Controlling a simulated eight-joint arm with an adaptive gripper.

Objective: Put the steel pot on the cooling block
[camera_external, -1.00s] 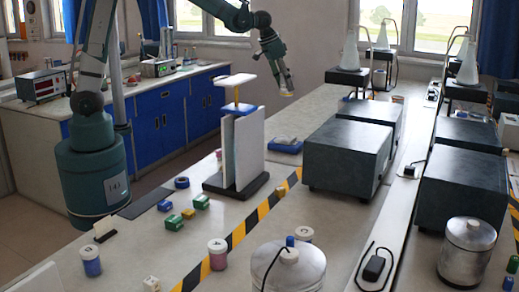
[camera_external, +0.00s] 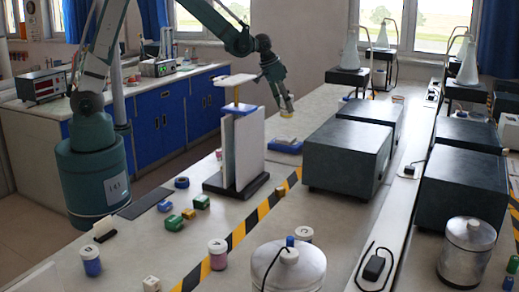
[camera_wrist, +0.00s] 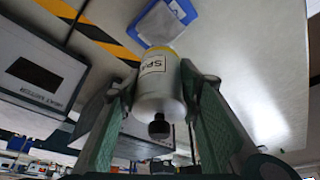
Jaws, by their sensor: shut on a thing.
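My gripper (camera_wrist: 155,100) is shut on a grey cylinder with a black knob, a partly readable label and a yellowish far end, which appears to be the steel pot (camera_wrist: 160,95). In the external view my gripper (camera_external: 286,105) hangs above the bench with the yellowish end of the pot (camera_external: 287,114) pointing down. A low blue block with a pale grey top, likely the cooling block (camera_external: 284,146), lies on the bench below it. It also shows in the wrist view (camera_wrist: 143,31), just past the pot's far end. The pot appears apart from the block.
A tall stand (camera_external: 238,150) with upright panels and a raised white plate is left of the block. Large dark boxes (camera_external: 347,157) stand to the right. Black-yellow tape (camera_external: 263,209) crosses the bench. Metal canisters (camera_external: 288,268) and small jars (camera_external: 218,256) stand in front.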

